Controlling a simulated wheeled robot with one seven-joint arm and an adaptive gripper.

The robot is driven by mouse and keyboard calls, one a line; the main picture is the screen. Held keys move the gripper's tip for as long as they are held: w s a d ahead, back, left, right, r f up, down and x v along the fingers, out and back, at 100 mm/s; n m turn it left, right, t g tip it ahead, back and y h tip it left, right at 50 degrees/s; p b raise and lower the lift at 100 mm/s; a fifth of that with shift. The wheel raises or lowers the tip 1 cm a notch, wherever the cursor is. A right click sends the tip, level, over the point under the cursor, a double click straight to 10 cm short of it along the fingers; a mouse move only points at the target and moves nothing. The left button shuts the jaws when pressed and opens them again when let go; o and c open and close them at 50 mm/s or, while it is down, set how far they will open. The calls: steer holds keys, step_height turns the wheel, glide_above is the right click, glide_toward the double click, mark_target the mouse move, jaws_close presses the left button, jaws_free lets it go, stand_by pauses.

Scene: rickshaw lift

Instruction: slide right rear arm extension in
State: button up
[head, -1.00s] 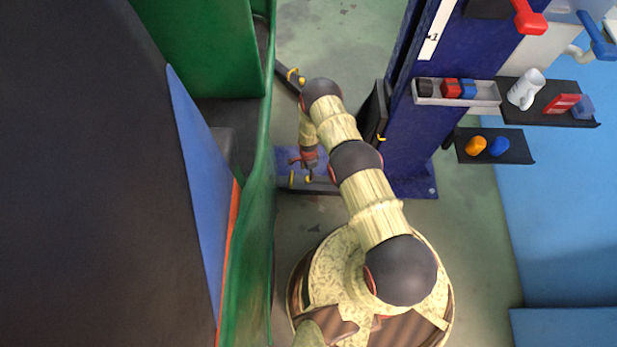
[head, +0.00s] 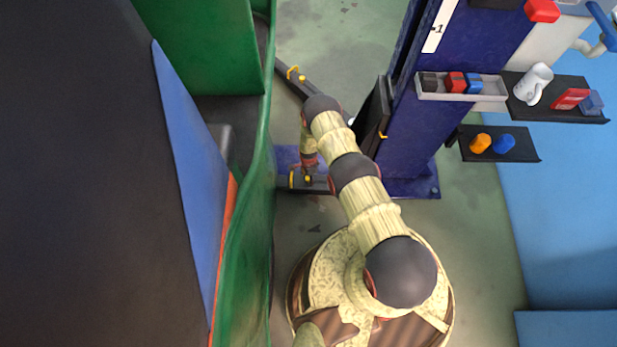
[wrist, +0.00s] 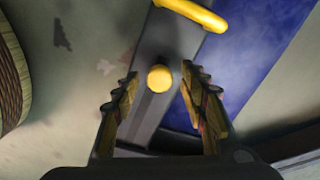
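A dark grey lift arm extension (head: 321,185) lies low by the foot of the blue lift column (head: 412,130). It also shows in the wrist view (wrist: 174,42), running up between my fingers. A round yellow knob (wrist: 159,78) stands on it, between and slightly beyond my fingertips. A curved yellow handle (wrist: 190,13) sits further along the arm. My gripper (wrist: 160,90) is open, with one finger on each side of the knob and visible gaps. In the head view my gripper (head: 308,172) points down at the arm and partly hides the knob.
A second dark lift arm (head: 285,76) with a yellow handle is further back. The green and dark vehicle (head: 262,215) stands close on the left. Tool trays (head: 490,97) hang on the right. Green floor is free right of my base.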

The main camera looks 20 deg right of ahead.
steer(key=shift+c, duration=1.2)
steer(key=c, duration=0.8)
jaws_close()
